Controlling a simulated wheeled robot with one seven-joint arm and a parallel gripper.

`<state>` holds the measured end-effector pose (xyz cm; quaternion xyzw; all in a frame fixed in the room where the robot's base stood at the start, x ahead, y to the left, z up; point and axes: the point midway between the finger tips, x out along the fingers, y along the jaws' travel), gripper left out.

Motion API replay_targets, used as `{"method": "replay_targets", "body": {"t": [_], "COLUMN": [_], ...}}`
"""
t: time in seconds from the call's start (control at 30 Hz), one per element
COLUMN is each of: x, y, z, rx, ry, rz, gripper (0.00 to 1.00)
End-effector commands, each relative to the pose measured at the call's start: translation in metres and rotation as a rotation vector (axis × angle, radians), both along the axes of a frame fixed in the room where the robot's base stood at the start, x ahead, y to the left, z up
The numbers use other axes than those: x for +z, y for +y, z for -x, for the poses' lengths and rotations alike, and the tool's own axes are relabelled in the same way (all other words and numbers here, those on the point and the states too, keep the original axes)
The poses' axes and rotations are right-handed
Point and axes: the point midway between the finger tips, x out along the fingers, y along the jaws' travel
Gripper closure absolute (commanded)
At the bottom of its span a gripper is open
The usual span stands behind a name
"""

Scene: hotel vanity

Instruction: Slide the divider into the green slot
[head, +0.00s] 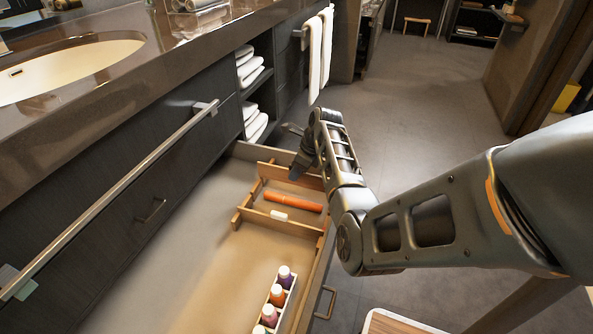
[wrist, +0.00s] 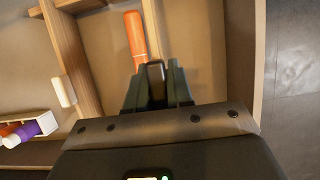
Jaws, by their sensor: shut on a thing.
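The divider (head: 275,173) is a thin wooden board at the far end of the open drawer's wooden organizer. My gripper (head: 298,172) is over it, and the fingers appear closed on its upper edge. In the wrist view, the gripper (wrist: 157,72) shows dark fingers together at the end of a narrow wooden strip, which seems to be the divider (wrist: 152,25) seen edge-on. The fingers hide the grip itself. I cannot make out a green slot in either view, nor whether the divider sits in any slot.
An orange stick (head: 292,201) lies between the divider and a nearer wooden partition (head: 262,220). A small white block (head: 279,215) is at that partition. A tray of bottles (head: 283,297) stands nearer in the drawer. The drawer's wooden walls surround the gripper. Open floor (head: 430,110) lies beyond.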

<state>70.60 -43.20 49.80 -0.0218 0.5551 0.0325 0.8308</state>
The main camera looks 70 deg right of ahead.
Motion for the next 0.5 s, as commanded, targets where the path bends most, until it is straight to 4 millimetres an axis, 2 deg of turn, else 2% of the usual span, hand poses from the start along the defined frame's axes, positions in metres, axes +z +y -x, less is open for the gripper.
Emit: {"method": "replay_targets", "body": {"t": [0.5], "x": [-0.0082], "y": [0.0000], "z": [-0.0001], "rx": [0.000], "ry": [0.000], "rz": [0.000], "gripper": [1.00]}}
